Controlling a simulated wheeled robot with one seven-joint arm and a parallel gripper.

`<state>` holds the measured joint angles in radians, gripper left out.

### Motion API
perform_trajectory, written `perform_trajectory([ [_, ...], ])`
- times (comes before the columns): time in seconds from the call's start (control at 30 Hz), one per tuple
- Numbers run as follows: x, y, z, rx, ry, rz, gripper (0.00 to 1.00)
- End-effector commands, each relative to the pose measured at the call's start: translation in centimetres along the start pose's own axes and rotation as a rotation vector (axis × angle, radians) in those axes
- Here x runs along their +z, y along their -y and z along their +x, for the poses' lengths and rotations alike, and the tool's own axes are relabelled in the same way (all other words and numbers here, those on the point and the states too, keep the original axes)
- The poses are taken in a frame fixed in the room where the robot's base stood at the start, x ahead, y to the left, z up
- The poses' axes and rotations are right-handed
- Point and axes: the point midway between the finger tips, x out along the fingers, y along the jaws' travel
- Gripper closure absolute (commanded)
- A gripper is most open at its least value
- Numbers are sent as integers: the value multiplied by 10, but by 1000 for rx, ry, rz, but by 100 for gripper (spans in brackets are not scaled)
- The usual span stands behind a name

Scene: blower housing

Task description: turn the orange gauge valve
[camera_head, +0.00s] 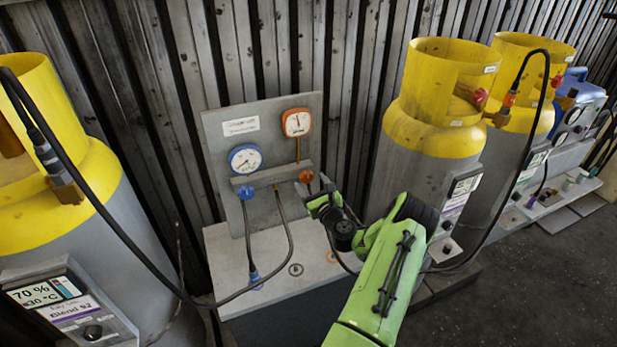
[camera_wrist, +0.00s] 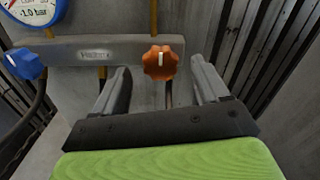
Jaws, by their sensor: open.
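The orange gauge valve (camera_head: 306,176) is a small scalloped knob on the grey manifold bar, below the orange-rimmed gauge (camera_head: 297,122). In the wrist view the orange valve (camera_wrist: 160,62) faces me, with a white mark upright on it. My gripper (camera_wrist: 160,78) is open, its two grey fingers on either side of the valve in the picture, with gaps on both sides. I cannot tell how far the fingertips are from the knob in depth. In the head view my gripper (camera_head: 322,190) is just right of and below the valve, partly hidden by its own wrist.
A blue knob (camera_wrist: 24,63) sits left of the orange valve under the blue-rimmed gauge (camera_head: 245,159). Yellow-topped cylinders stand at left (camera_head: 62,200) and right (camera_head: 428,110). Corrugated wall is behind.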

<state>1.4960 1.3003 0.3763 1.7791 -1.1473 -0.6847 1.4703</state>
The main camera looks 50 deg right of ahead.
Motion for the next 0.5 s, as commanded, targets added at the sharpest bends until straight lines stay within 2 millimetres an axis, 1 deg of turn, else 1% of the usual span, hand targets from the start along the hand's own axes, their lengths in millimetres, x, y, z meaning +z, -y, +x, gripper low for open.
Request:
perform_trajectory([
  [0.03, 2, 0, 10, 0, 3, -4, 26],
  [0.1, 1, 0, 19, 1, 1, -2, 26],
  [0.2, 0, 0, 27, 0, -1, 0, 26],
  [0.47, -1, 0, 29, 0, -1, 2, 26],
  [0.5, -1, 0, 29, 0, -1, 2, 32],
])
